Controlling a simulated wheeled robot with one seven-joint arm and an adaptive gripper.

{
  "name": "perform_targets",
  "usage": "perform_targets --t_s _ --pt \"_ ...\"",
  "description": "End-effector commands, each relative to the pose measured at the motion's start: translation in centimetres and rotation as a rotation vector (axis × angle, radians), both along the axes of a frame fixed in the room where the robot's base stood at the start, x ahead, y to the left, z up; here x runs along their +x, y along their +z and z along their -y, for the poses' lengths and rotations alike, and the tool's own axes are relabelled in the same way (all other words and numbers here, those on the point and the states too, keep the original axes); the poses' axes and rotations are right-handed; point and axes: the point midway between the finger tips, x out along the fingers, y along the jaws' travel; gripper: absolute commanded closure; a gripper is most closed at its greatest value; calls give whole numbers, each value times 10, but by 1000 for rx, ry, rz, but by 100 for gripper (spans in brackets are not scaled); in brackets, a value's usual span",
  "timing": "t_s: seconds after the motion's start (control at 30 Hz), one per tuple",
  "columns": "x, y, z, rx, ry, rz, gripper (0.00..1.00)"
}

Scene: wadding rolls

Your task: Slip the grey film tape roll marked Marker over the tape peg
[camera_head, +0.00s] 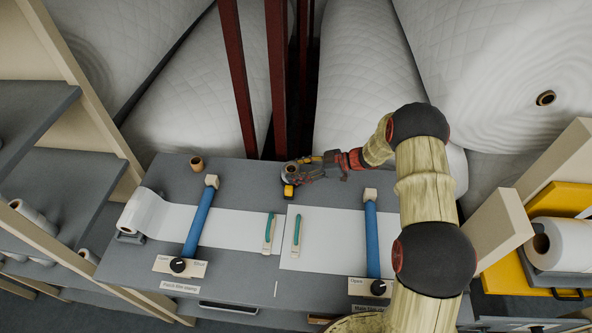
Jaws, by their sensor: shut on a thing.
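My gripper (304,168) is over the back edge of the grey work table (240,180), its arm reaching in from the right. It is shut on a small round grey roll with a brownish core, the tape roll (289,170); its Marker lettering is too small to read. The roll is at the back middle of the table, just behind a small yellow and black object (289,191). I cannot tell whether the roll touches the table or how it is tilted. I cannot make out the tape peg; it may be hidden by the roll or gripper.
A short brown tube (197,163) stands at the back left. Two blue bars (201,222) (371,238) lie across white sheets, with green-edged tools (270,233) (296,231) between them. A white roll (143,212) is at left. Dark red posts (277,75) and quilted rolls (362,80) stand behind.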

Motion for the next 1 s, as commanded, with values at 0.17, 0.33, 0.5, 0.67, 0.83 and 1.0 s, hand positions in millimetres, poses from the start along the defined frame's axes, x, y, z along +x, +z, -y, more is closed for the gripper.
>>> perform_targets --t_s 0.17,0.33,0.5,0.67,0.83,1.0 --pt "0 -4 0 0 0 0 76" --pt "0 -7 0 0 0 0 76" --pt "0 -9 0 0 0 0 50" --pt "0 -9 0 0 0 0 43" --pt "0 -9 0 0 0 0 43" --pt "0 -7 4 0 -1 0 43"
